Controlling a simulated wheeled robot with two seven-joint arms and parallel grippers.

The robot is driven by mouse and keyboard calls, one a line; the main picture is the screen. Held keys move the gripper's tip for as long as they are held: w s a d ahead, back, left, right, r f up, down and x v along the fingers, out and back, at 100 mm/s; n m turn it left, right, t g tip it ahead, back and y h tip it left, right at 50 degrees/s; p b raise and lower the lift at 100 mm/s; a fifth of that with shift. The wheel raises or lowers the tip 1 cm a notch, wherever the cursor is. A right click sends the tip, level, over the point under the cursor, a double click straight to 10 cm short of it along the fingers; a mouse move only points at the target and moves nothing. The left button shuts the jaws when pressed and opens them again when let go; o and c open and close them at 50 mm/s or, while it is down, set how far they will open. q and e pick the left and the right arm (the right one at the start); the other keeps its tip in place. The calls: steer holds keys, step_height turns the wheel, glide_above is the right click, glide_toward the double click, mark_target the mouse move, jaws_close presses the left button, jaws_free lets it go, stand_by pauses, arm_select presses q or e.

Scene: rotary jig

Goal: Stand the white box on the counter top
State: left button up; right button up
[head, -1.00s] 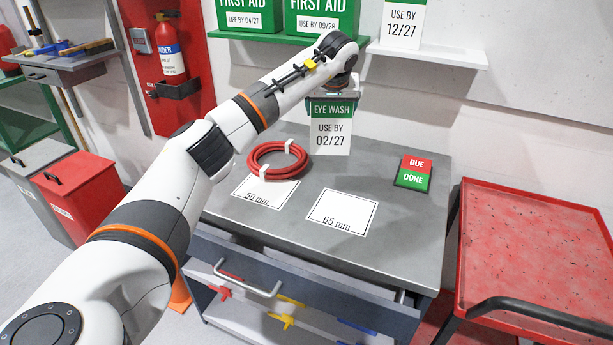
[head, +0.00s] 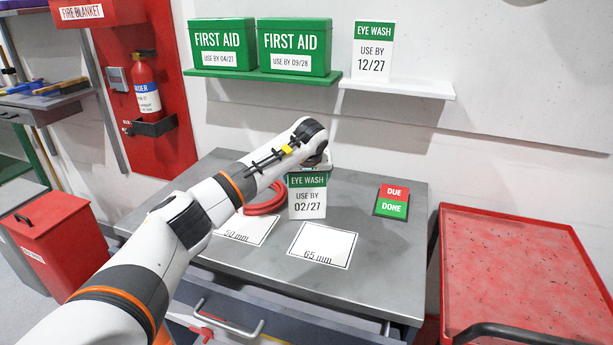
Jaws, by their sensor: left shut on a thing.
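A white box with a green "EYE WASH" band and "USE BY 02/27" (head: 308,200) is upright over the counter top (head: 375,262), just behind the 65 mm card (head: 322,245). My left gripper (head: 312,170) is shut on its upper part from above. I cannot tell whether the box's bottom touches the counter. A second white eye wash box, "USE BY 12/27" (head: 373,52), stands on the white wall shelf (head: 410,90). My right gripper is out of view.
A red hose ring (head: 268,203) lies behind my left arm, partly hidden, near the 50 mm card (head: 250,232). A red and green DUE/DONE sign (head: 392,201) lies at the back right. Two green first aid boxes (head: 224,48) stand on the green shelf (head: 250,75). A red cart (head: 520,260) stands right.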

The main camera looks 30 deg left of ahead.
arm_select(q)
steer(key=o, duration=1.1)
steer(key=shift+f, duration=0.1)
steer(key=v, duration=1.2)
